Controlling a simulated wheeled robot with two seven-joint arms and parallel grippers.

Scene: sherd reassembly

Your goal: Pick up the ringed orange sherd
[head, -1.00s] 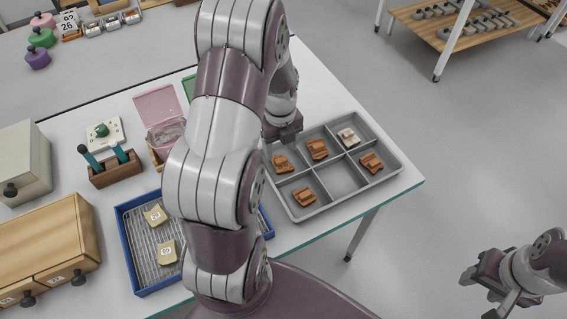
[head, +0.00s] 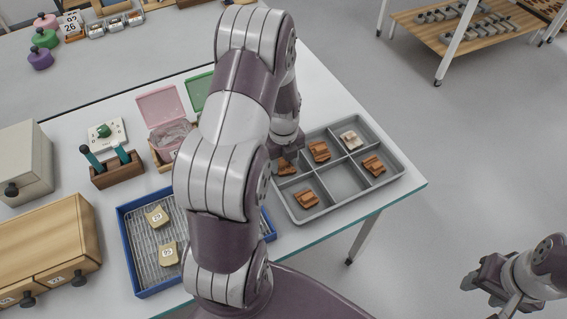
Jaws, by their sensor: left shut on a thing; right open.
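The grey divided tray (head: 393,186) lies at the table's right end with several orange-brown sherds, one per compartment. My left gripper (head: 286,158) is down at the tray's left compartment, shut on an orange sherd (head: 286,169) that is partly hidden by its jaws. Other orange sherds lie in the top middle (head: 318,151), front left (head: 307,198) and right (head: 374,166) compartments. A whitish sherd (head: 350,140) lies at the back. Ring markings are too small to make out. My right gripper (head: 480,276) is open and empty, off the table at lower right.
One front compartment (head: 341,180) is empty. A blue-rimmed rack (head: 128,232) with labelled pale sherds lies to the left, partly behind my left arm. A pink-lidded box (head: 163,107), a green lid (head: 200,92) and a wooden tool holder (head: 117,171) stand behind it.

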